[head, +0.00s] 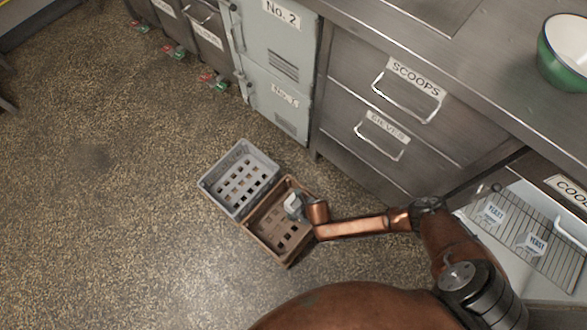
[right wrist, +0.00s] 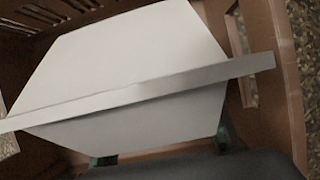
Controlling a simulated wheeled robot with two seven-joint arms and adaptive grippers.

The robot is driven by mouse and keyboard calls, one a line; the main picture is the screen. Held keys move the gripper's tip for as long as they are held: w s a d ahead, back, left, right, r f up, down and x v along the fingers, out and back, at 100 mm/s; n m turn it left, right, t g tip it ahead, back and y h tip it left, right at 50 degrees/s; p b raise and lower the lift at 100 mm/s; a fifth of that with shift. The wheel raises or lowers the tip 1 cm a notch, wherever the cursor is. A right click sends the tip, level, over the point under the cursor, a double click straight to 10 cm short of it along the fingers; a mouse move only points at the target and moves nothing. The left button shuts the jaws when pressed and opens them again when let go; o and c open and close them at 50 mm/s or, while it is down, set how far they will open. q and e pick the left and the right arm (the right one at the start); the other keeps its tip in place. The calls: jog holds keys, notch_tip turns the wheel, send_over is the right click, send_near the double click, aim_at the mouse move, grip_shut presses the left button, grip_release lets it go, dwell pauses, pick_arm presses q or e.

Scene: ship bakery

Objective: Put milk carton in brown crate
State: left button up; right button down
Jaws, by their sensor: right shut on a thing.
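The brown crate (head: 272,243) stands on the floor in the head view, and its slotted walls (right wrist: 290,110) surround the carton in the right wrist view. The white milk carton (right wrist: 130,60) fills the middle of the right wrist view, with its top ridge running across. In the head view the carton (head: 293,204) is small and pale, at the crate's upper right part. My right gripper (head: 301,209) is shut on the carton, inside or just over the crate. Whether the carton touches the crate floor cannot be told. My left gripper is not in view.
A grey crate (head: 238,180) stands against the brown crate's upper left side. Steel drawers (head: 385,125) and a grey-green cabinet (head: 275,85) rise behind. A wire rack with yeast packs (head: 535,242) is at the right. The speckled floor (head: 100,200) at left is clear.

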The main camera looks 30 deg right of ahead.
aim_at(294, 205)
jog(key=shift+w, duration=0.1)
jog(key=c, duration=1.1)
grip_release()
jog(key=shift+f, duration=0.1)
jog(key=shift+r+p, duration=0.35)
jog(key=shift+r, duration=0.2)
jog(key=p+v, duration=0.2)
jog(key=v, duration=0.1)
jog(key=shift+r, duration=0.3)
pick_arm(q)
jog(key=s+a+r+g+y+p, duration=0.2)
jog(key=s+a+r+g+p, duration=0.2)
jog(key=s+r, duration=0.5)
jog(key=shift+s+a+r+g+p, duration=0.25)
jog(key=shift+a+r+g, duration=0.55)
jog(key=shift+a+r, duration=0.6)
pick_arm(e)
jog(key=v, duration=0.7)
jog(key=shift+s+r, duration=0.2)
jog(key=shift+s, duration=0.25)
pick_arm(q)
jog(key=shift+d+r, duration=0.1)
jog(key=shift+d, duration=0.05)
